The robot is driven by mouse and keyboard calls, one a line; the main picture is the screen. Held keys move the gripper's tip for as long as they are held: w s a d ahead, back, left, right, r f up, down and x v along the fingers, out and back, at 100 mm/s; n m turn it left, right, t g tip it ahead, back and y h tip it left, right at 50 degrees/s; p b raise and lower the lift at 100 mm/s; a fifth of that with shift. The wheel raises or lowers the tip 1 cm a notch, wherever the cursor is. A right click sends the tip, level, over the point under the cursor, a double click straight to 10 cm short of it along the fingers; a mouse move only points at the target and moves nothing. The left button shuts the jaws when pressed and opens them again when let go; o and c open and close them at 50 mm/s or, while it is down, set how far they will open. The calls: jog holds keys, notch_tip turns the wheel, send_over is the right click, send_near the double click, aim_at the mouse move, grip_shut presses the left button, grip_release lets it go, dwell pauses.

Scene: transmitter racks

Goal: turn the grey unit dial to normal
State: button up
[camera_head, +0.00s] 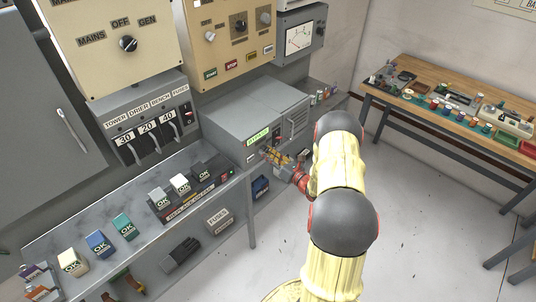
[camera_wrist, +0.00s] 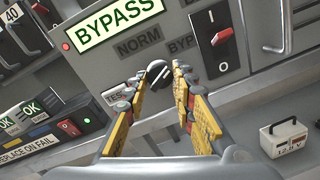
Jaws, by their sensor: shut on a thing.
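The grey unit (camera_head: 255,103) sits on the bench, with a lit green BYPASS sign on its front, which fills much of the wrist view (camera_wrist: 118,22). Labels NORM (camera_wrist: 139,41), BYP and a partly hidden TES stand around the dial. My gripper (camera_wrist: 161,76) has its yellow-padded fingers on either side of the dial and is shut on it. In the head view my gripper (camera_head: 278,158) reaches the unit's front, and the dial is hidden there.
A red-and-black rocker switch (camera_wrist: 222,52) is right of the dial. A small battery box (camera_wrist: 284,137) stands at lower right. Block modules with OK labels (camera_head: 182,185) line the bench at left. The floor (camera_head: 420,230) at right is open.

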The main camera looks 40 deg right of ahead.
grip_shut()
jog(key=shift+n, duration=0.3)
jog(key=shift+d+f+n+t+y+b, duration=0.15)
jog(key=shift+n+b, duration=1.75)
jog(key=shift+n, duration=1)
jog(key=shift+d+r+n+t+y+b, duration=0.15)
jog(key=shift+n+b, duration=1.7)
jog(key=shift+n, duration=1.05)
jog(key=shift+a+f, duration=0.1)
jog(key=o, duration=0.8)
grip_release()
